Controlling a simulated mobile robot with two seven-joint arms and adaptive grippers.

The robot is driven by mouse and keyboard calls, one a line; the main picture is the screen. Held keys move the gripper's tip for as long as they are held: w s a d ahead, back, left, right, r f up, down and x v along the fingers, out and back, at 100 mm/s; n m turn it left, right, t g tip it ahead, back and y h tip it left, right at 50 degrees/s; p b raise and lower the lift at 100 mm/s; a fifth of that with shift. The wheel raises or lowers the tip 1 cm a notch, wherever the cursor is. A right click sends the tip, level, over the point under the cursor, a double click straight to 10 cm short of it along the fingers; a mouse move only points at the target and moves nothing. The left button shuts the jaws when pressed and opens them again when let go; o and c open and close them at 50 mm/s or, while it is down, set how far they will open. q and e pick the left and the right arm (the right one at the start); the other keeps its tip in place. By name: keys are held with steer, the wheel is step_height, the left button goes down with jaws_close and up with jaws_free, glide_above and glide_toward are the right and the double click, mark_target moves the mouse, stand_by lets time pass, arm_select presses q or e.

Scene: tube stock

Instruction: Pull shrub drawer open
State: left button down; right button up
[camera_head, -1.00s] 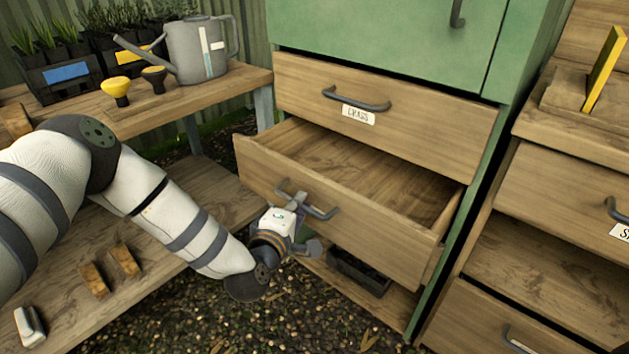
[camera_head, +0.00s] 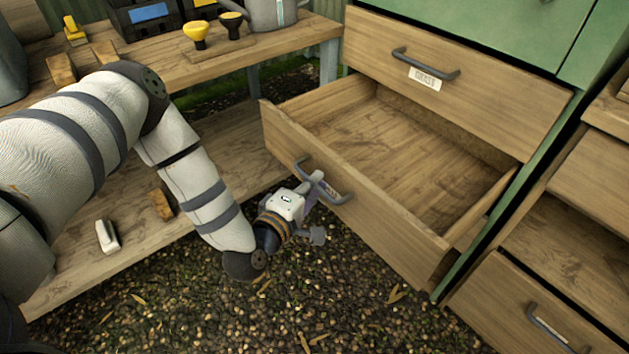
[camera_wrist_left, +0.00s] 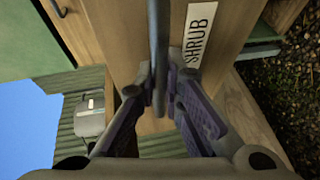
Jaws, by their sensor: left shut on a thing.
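The shrub drawer (camera_head: 377,222) is the wooden drawer below the one labelled GRASS, and it stands well out of the green cabinet. Its inside is bare wood and looks empty. Its grey bar handle (camera_head: 338,195) is on the front panel. My left gripper (camera_head: 314,186) is at that handle, with its fingers shut on the bar. In the left wrist view the handle bar (camera_wrist_left: 158,55) runs between the fingers, beside the white SHRUB label (camera_wrist_left: 200,35). The right gripper is in neither view.
The closed GRASS drawer (camera_head: 455,75) is above. A wooden bench (camera_head: 160,68) on the left holds a watering can (camera_head: 272,14) and yellow and black pieces. Another drawer unit (camera_head: 545,270) stands close on the right. The gravel floor (camera_head: 310,300) before the drawer is clear.

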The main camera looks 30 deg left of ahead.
arm_select(q)
steer(key=c, duration=1.7)
jaws_free()
steer(key=s, duration=0.4)
steer(key=s+r, duration=0.1)
steer(key=s, duration=0.3)
steer(key=s+r, duration=0.1)
steer(key=s, duration=0.2)
steer(key=shift+s+d+r, duration=0.1)
steer(key=shift+s+d, duration=0.2)
steer(key=shift+s, duration=0.1)
